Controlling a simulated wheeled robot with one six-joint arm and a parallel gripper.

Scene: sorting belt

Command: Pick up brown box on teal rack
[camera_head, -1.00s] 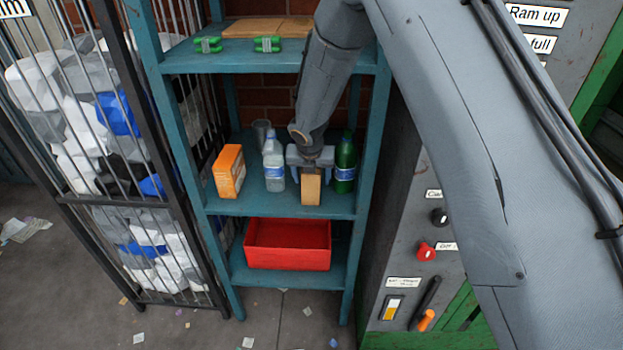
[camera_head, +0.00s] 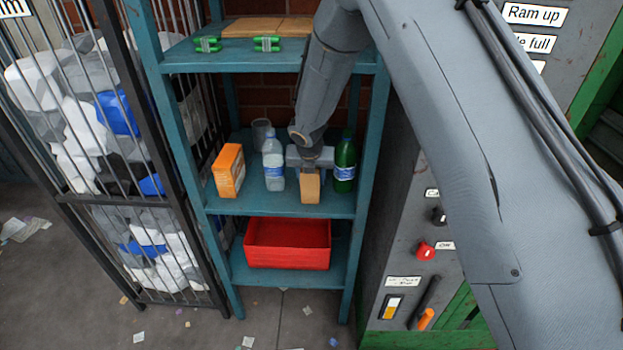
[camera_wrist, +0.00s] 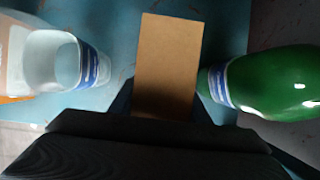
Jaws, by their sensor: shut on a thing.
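The brown box (camera_head: 310,189) is at the middle shelf of the teal rack (camera_head: 223,204), between a clear bottle and a green bottle. My gripper (camera_head: 310,167) is shut on the box from behind and above in the head view. In the wrist view the box (camera_wrist: 167,65) stands out as a plain brown face ahead of my dark gripper (camera_wrist: 160,140). The fingertips' contact is partly hidden. I cannot tell whether the box is clear of the shelf.
The clear bottle (camera_head: 273,165) and the green bottle (camera_head: 345,165) stand close on either side. An orange box (camera_head: 229,171) and a grey cup (camera_head: 262,132) are further left. A red bin (camera_head: 288,257) sits below. Rack posts flank the shelf.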

